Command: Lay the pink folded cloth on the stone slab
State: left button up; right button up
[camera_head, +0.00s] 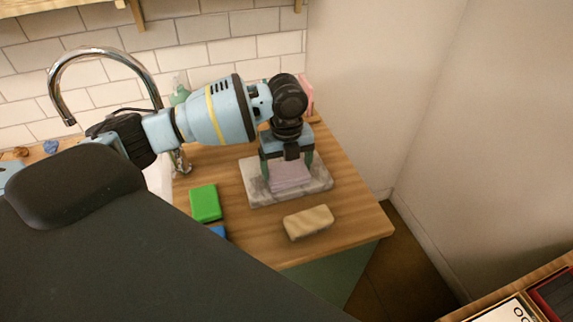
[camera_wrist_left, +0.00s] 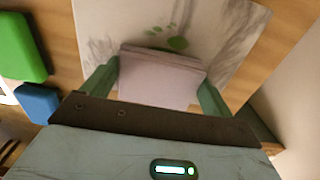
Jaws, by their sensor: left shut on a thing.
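The pink folded cloth (camera_head: 290,175) is between the fingers of my left gripper (camera_head: 289,171), which is shut on it. In the left wrist view the cloth (camera_wrist_left: 160,80) shows pale pink with layered folds, a finger on each side. The stone slab (camera_head: 262,194) is grey and marbled and lies on the wooden table; it also shows in the left wrist view (camera_wrist_left: 105,18). The cloth is over the slab, inside its outline; I cannot tell whether it touches the stone. My right gripper is not in view.
A green block (camera_head: 205,203) and a blue block (camera_head: 218,231) are left of the slab. A tan block (camera_head: 308,222) lies in front of it. A pink object (camera_head: 307,97) stands behind, near the wall. A curved metal tap (camera_head: 98,50) is at the left. The table's right front corner is clear.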

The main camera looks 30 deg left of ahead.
aim_at(287, 167)
pick_arm(q)
jog(key=shift+f, duration=0.1)
jog(key=o, duration=0.8)
jog(key=shift+c, duration=0.2)
notch_tip(287, 167, up, 12)
